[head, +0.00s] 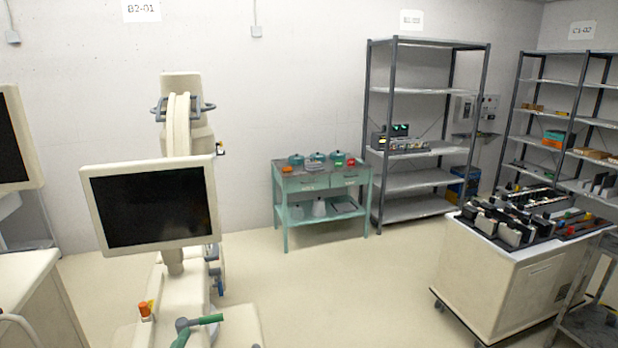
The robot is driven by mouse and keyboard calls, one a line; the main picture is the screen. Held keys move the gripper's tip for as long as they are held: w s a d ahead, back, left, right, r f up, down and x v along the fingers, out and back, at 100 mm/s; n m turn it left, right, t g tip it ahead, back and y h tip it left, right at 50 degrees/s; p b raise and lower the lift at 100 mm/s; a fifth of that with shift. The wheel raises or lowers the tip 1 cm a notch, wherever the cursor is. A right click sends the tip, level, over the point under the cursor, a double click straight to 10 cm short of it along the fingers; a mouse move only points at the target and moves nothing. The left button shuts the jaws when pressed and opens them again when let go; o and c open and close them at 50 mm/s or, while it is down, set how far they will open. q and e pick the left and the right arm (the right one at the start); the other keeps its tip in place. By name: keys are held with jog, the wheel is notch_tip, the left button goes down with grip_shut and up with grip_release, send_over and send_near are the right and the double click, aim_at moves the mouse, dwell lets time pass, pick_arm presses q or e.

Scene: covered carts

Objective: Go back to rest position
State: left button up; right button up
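Neither of my grippers shows in the head view, and no part of my arms can be made out. A white machine with a dark-screened monitor (150,205) stands at the left of centre. A teal two-drawer cart (308,185) stands against the back wall, with several teal-lidded pots and small red and orange items on top. A white cart (490,285) at the right carries several black trays of small parts.
A grey metal shelf unit (420,182) stands against the back wall, partly filled. More shelving (545,82) is at the far right. A white cabinet (35,300) is at the lower left. The beige floor (345,290) between the machine and the white cart is clear.

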pick_arm(q)
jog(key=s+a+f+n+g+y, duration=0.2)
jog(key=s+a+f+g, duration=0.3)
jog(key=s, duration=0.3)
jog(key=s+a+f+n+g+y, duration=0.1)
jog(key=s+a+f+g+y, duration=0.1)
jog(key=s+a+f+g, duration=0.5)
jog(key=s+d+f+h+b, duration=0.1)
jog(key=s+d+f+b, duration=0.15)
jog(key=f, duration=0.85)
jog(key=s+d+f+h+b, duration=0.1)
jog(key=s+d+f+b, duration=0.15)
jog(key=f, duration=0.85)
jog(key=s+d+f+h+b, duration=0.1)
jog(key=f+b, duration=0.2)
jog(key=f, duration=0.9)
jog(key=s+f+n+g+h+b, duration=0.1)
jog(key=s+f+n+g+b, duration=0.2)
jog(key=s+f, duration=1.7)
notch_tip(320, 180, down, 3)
jog(key=b, duration=0.4)
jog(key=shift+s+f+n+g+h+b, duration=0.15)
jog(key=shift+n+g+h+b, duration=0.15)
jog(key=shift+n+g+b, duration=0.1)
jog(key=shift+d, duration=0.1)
